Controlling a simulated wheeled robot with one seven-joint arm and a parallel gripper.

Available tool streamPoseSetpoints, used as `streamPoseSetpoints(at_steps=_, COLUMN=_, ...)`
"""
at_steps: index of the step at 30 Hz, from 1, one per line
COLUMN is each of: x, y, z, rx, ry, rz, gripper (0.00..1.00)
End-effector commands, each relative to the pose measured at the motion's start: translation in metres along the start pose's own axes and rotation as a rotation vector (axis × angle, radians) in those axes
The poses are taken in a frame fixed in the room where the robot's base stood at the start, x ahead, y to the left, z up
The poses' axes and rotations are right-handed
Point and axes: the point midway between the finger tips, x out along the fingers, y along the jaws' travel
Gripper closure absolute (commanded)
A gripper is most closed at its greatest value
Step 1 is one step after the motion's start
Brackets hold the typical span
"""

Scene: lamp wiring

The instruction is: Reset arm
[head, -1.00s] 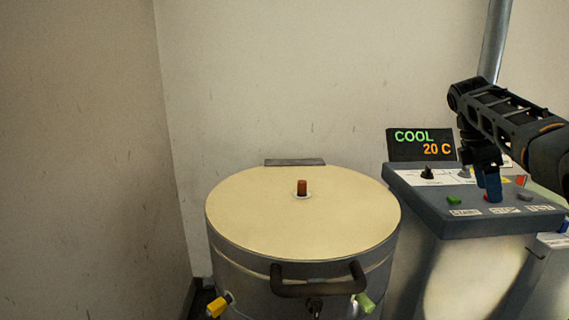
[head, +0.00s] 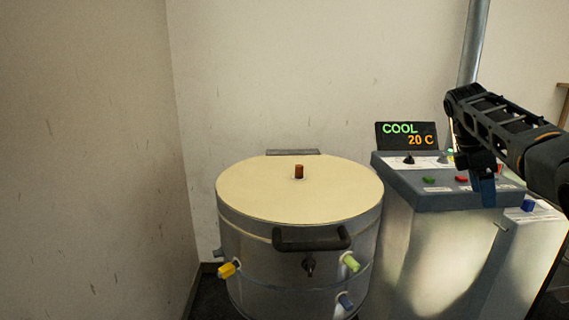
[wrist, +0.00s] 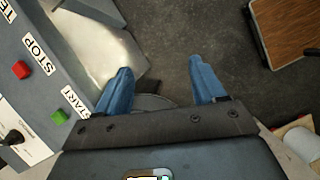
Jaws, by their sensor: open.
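My gripper (wrist: 158,90) is open and empty in the wrist view, with its two blue fingers apart over the floor beside the control panel. In the head view my gripper (head: 484,190) hangs fingers down at the panel's front right edge. The control panel (head: 455,203) carries a green button (head: 429,180), a red button (head: 461,180) and a black knob (head: 408,160). The wrist view shows the red button (wrist: 21,69) and the green button (wrist: 59,117) left of my fingers. A display (head: 407,135) behind the panel reads COOL, 20 C.
A round metal kiln (head: 296,270) with a closed cream lid (head: 290,205) and a dark front handle (head: 311,239) stands left of the panel. A pipe (head: 474,45) rises behind it. A wooden surface (wrist: 290,30) is at the wrist view's upper right. Bare floor (wrist: 200,35) lies below my fingers.

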Motion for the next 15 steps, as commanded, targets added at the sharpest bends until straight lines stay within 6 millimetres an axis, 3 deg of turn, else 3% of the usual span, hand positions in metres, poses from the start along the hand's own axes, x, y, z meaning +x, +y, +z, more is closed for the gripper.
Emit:
streamPoseSetpoints(at_steps=8, x=0.034, y=0.000, z=-0.036, rx=0.000, ry=0.029, rz=0.040, gripper=0.31)
streamPoseSetpoints(at_steps=15, x=0.077, y=-0.005, z=-0.086, rx=0.007, ry=0.080, rz=0.099, gripper=0.31)
